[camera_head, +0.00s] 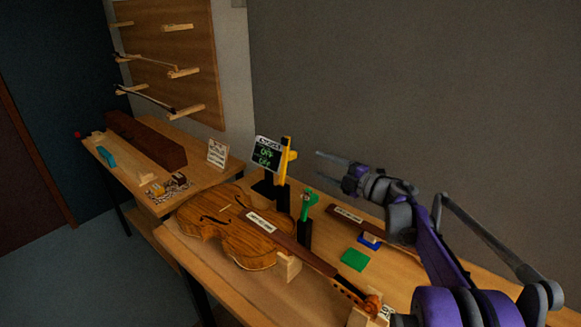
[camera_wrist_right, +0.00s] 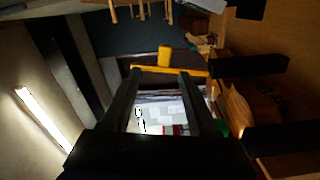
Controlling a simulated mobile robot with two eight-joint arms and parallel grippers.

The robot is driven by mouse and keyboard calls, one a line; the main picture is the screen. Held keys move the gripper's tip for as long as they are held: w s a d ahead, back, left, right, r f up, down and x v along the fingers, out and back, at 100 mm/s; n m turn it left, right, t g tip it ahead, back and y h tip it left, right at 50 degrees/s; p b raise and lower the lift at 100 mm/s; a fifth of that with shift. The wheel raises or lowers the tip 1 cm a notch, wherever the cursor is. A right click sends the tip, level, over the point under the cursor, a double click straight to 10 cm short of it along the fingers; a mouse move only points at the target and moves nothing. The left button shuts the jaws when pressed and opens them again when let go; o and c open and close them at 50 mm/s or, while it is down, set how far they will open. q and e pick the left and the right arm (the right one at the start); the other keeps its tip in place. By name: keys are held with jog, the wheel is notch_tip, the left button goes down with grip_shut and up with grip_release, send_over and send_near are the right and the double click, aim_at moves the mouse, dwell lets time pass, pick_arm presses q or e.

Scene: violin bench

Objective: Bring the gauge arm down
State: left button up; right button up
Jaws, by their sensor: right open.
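The gauge has a dark display (camera_head: 267,154) with green writing and a yellow upright bar (camera_head: 283,163) beside it, with a short yellow stub sticking out to the right. I take this raised yellow bar to be the gauge arm. It stands over dark posts behind the violin (camera_head: 236,228). My right gripper (camera_head: 322,166) is open and empty, to the right of the bar. In the right wrist view the yellow bar (camera_wrist_right: 172,71) crosses just beyond the open fingertips (camera_wrist_right: 159,74), with its stub (camera_wrist_right: 165,54) past it. I cannot tell whether they touch. My left gripper is out of view.
A green clamp-like piece (camera_head: 308,203) on a dark post stands just below my right gripper. A green block (camera_head: 355,260) and a blue block (camera_head: 369,240) lie to the right on the bench. A white card (camera_head: 218,153) stands left of the display.

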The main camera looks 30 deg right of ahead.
aim_at(295, 156)
jog(key=x, duration=0.7)
jog(key=f+p+x, duration=0.1)
jog(key=x, duration=0.3)
jog(key=shift+w+d, duration=0.1)
jog(key=shift+w, duration=0.15)
grip_shut()
dwell(1.0)
